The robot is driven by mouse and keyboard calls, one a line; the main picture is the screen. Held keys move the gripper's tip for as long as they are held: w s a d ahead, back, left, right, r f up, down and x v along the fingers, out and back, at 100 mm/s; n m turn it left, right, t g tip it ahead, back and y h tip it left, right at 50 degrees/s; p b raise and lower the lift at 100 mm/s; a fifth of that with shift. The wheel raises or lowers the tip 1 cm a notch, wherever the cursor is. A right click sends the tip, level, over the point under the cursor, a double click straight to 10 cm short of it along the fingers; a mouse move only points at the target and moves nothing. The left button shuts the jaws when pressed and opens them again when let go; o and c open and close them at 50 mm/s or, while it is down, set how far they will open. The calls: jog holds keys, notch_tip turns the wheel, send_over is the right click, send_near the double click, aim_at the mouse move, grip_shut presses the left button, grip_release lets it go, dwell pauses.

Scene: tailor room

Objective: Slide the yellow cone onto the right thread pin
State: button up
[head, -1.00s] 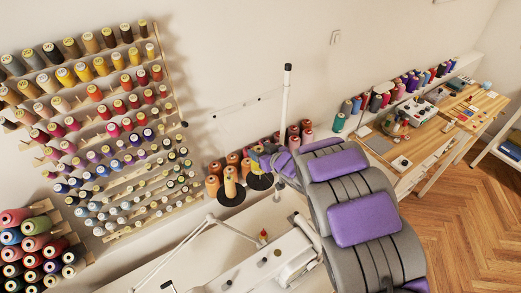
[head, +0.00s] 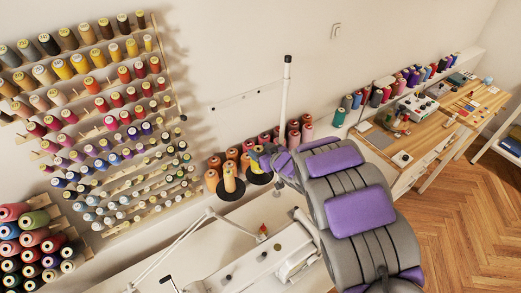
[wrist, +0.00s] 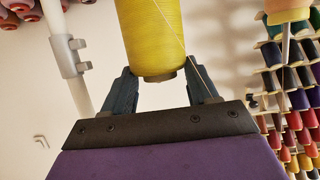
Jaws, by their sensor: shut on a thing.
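The yellow cone (wrist: 153,38) is held between the two dark fingers of my gripper (wrist: 160,80) in the wrist view. A pale thread hangs from it past a finger. The right pin is hidden or too small to see. An orange cone (head: 230,179) stands on the left black disc (head: 231,194). The stand's white pole (head: 285,90) rises behind my gripper and shows at left in the wrist view (wrist: 66,50).
A wall rack (head: 160,60) full of thread spools is on the left. Several orange and pink cones (head: 293,134) stand behind the stand by the wall. A white sewing machine (head: 265,255) lies below. A wooden desk (head: 400,145) is on the right.

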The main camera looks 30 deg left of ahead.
jog(key=shift+f+b, duration=0.4)
jog(key=shift+f, duration=0.65)
jog(key=shift+f, duration=0.1)
jog(key=o, duration=1.6)
jog(key=shift+a, duration=0.1)
jog(key=shift+c, duration=0.2)
